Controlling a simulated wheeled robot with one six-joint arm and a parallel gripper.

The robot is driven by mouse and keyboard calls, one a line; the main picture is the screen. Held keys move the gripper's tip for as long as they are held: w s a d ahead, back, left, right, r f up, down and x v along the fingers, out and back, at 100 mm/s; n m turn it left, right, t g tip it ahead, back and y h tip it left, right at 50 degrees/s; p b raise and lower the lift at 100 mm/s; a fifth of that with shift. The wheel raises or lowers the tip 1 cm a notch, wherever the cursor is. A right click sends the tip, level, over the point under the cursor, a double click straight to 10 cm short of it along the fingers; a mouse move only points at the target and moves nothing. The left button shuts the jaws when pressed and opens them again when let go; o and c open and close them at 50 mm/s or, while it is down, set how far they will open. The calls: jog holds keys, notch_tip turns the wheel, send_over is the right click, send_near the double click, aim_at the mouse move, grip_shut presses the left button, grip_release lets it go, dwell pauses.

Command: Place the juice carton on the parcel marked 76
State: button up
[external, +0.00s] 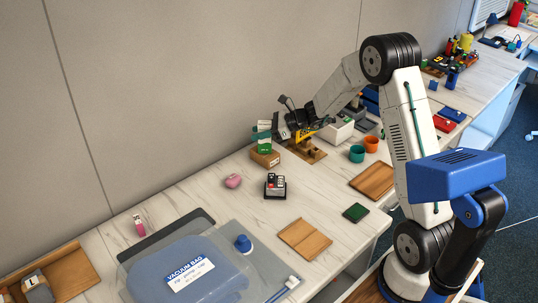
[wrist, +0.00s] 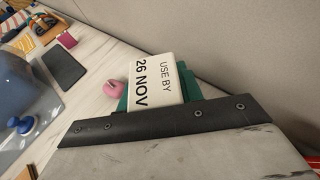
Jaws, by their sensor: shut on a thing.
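The juice carton (external: 264,140), green and white, is upright at the end of my gripper (external: 279,129) in the external view. My gripper reaches it from the right and is shut on it. In the wrist view the carton (wrist: 155,80) shows a white face reading "USE BY 26 NOV" with green at its sides. A small brown parcel (external: 265,158) is directly under the carton in the external view. I cannot tell whether the carton touches it, and any number on it is too small to read. The parcel is hidden in the wrist view.
A pink object (external: 233,181) and a dark tray with small items (external: 275,188) are in front of the parcel. A brown wooden stand (external: 307,150) is to its right, with teal (external: 357,153) and orange (external: 371,144) cups beyond. A vacuum bag (external: 185,272) lies at front left.

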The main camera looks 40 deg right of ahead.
jog(key=shift+f, duration=0.1)
jog(key=o, duration=1.1)
